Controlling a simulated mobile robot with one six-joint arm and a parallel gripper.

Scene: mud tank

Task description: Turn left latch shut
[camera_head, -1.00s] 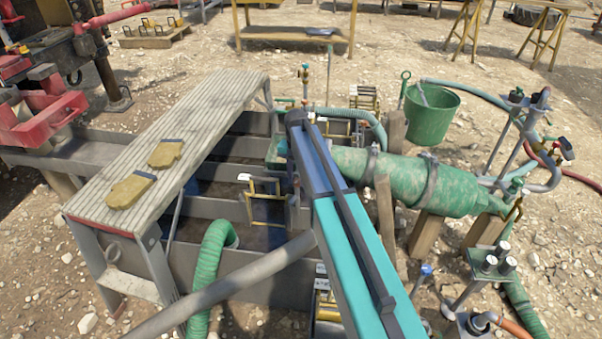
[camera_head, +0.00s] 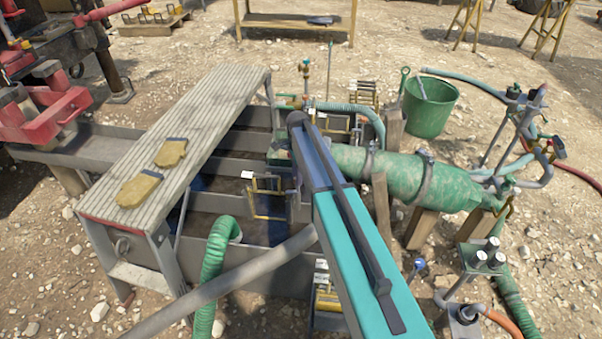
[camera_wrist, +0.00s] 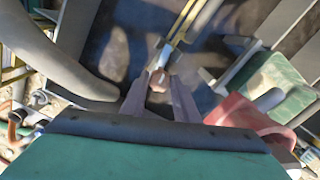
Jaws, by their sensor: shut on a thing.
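My gripper (camera_wrist: 158,86) shows in the wrist view with its two dark fingers close around a small pinkish-brown, white-tipped piece (camera_wrist: 157,79). This piece sits at the near end of a yellow bar (camera_wrist: 180,30) and seems to be the latch's handle. I cannot tell how far the latch is turned. In the head view my blue and teal arm hides the gripper. A yellow latch frame (camera_head: 266,190) with a white tag stands on the tank (camera_head: 262,232) left of my arm. Another yellow fitting (camera_head: 327,298) shows below, partly behind my arm.
A slatted walkway (camera_head: 205,115) with two tan gloves (camera_head: 138,190) runs along the tank's left. A green hose (camera_head: 213,270) and a grey pipe cross in front.

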